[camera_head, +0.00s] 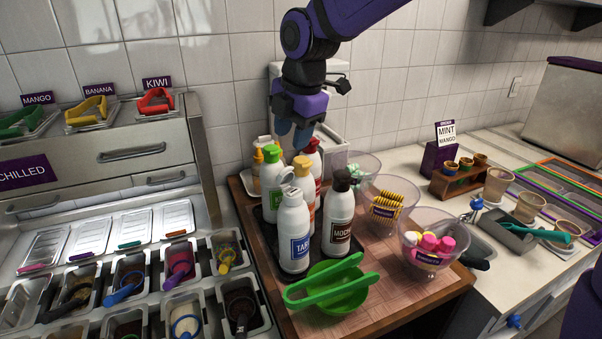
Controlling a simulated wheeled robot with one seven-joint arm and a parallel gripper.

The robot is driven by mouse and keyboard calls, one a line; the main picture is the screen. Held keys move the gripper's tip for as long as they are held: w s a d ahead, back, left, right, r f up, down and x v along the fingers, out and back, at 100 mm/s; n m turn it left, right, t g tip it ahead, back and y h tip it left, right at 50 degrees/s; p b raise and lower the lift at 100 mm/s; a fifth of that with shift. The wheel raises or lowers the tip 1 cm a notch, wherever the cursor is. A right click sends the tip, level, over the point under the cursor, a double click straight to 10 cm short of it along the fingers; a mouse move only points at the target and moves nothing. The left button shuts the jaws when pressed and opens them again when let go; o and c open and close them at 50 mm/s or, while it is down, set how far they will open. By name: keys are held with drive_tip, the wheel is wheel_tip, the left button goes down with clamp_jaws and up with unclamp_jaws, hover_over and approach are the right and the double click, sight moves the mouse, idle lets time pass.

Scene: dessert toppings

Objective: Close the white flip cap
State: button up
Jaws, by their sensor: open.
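A white squeeze bottle (292,237) with a blue label stands upright at the front left of a bottle group. Its white flip cap (288,188) sits on top; a lid part appears tilted up, though it is small in view. My gripper (293,134) hangs from above with its blue fingers pointing down, apart from the white cap and higher in the picture. It is open and holds nothing visible. Part of the gap between its fingers is hard to see.
Bottles with green (271,154), yellow (302,165), red (314,145) and black (342,181) caps crowd close around. Green tongs (330,290) lie across a green bowl in front. Clear bowls (433,266) stand right; topping bins (128,283) lie left.

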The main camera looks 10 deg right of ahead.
sight(285, 170)
drive_tip(key=x, duration=1)
drive_tip(key=shift+f, duration=0.4)
clamp_jaws()
